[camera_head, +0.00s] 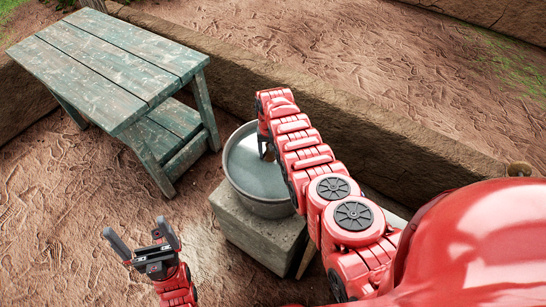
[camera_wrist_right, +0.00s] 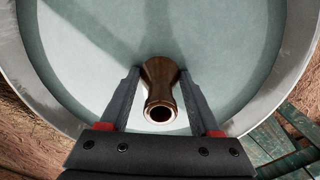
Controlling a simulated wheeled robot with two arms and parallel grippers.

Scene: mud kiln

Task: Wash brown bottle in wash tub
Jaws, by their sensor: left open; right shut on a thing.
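The wash tub (camera_head: 236,177) is a round grey metal basin of pale water, standing on a stone block. My right arm reaches over it from the right. In the right wrist view, my right gripper (camera_wrist_right: 160,95) is shut on the brown bottle (camera_wrist_right: 160,75), with its open mouth toward the camera. The bottle is inside the rim of the tub (camera_wrist_right: 38,75), and its lower part seems to be in the water. In the head view the bottle is mostly hidden by the gripper. My left gripper (camera_head: 142,238) is open and empty above the ground, left of the block.
A weathered green wooden table (camera_head: 110,65) with a lower bench stands at the upper left, close to the tub. The stone block (camera_head: 262,240) supports the tub. A low mud wall (camera_head: 400,135) runs behind. Bare ground is free around my left gripper.

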